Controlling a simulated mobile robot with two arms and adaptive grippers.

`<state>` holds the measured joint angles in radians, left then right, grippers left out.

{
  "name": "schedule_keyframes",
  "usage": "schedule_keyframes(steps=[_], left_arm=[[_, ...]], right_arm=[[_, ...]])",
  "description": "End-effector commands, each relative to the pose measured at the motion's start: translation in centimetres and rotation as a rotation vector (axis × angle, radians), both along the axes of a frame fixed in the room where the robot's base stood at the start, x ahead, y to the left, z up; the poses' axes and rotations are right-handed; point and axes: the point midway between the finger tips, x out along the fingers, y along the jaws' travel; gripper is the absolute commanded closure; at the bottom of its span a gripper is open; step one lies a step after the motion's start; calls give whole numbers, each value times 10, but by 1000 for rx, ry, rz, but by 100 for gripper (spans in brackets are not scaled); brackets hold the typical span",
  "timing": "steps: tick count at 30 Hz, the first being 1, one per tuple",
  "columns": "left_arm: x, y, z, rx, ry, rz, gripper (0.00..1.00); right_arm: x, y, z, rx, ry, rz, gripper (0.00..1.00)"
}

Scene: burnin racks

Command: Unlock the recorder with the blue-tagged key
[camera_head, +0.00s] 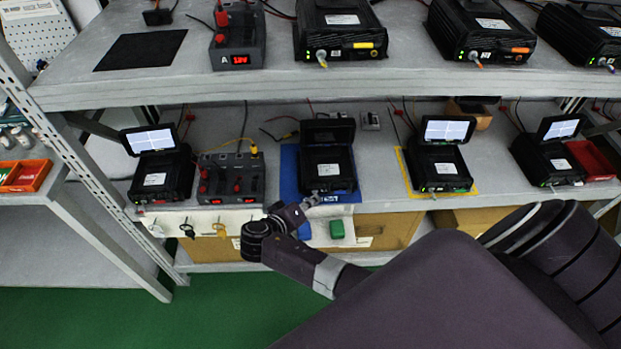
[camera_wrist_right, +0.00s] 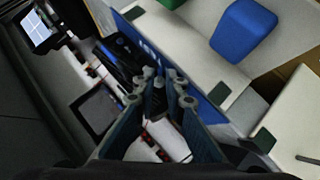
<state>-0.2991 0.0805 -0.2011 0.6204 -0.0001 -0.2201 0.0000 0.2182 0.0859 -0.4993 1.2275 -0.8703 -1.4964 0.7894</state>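The black recorder (camera_head: 327,168) on the blue mat (camera_head: 289,170) sits mid lower shelf; its raised screen is dark. My right gripper (camera_head: 312,201) is at the front edge of this mat, just below the recorder's front face. In the right wrist view, its fingers (camera_wrist_right: 160,78) are close together around a small dark patch; I cannot tell if that is a held object. A blue block (camera_head: 304,230) and a green block (camera_head: 336,229) are below the shelf edge; the blue block (camera_wrist_right: 244,30) is large in the wrist view. No blue-tagged key is clearly identifiable. My left gripper is out of view.
Other recorders (camera_head: 160,174) (camera_head: 437,168) (camera_head: 548,160) with lit screens and a power unit (camera_head: 232,178) share the lower shelf. Black (camera_head: 187,229) and yellow (camera_head: 220,230) tags hang from its front. The upper shelf (camera_head: 180,85) overhangs. Green floor (camera_head: 225,305) is clear.

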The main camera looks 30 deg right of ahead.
Motion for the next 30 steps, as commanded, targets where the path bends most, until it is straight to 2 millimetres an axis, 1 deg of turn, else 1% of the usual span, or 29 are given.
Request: schedule_keyframes(steps=[7, 8, 10, 11, 22, 30], left_arm=[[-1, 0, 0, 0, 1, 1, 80], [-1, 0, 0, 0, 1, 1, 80], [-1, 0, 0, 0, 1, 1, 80], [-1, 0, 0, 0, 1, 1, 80], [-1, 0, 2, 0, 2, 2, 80], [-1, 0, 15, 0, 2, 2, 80]], right_arm=[[1, -1, -1, 0, 1, -1, 89], [0, -1, -1, 0, 1, -1, 90], [0, -1, -1, 0, 1, -1, 98], [0, -1, -1, 0, 1, -1, 100], [0, -1, 0, 11, -4, 0, 100], [-2, -3, 4, 104, -58, -3, 100]])
